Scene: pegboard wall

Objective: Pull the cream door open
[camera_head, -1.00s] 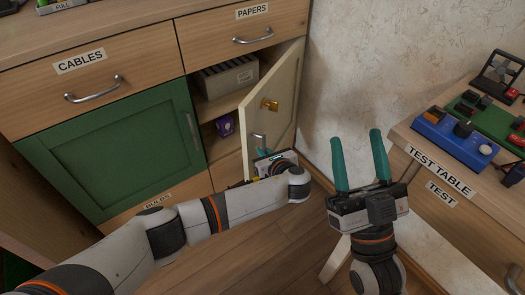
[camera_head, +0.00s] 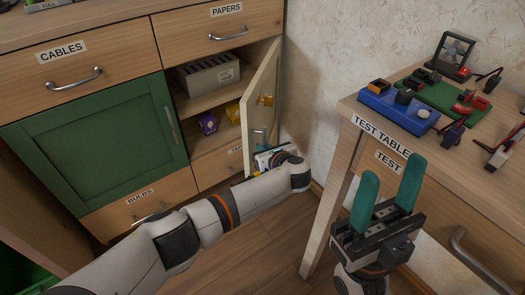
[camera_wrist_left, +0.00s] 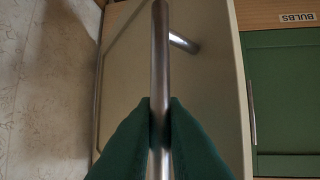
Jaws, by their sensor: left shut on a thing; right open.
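The cream door (camera_head: 262,92) of the cabinet stands open in the head view, swung out on its right-hand side and seen nearly edge-on. My right gripper (camera_head: 388,190) is open and empty, in front of the test table.
The open compartment holds a grey file box (camera_head: 208,74), a purple item (camera_head: 208,123) and a yellow item (camera_head: 232,110). A closed green door (camera_head: 95,150) is to the left. The test table (camera_head: 345,150) with devices stands right. Wooden floor (camera_head: 250,240) is clear below the door.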

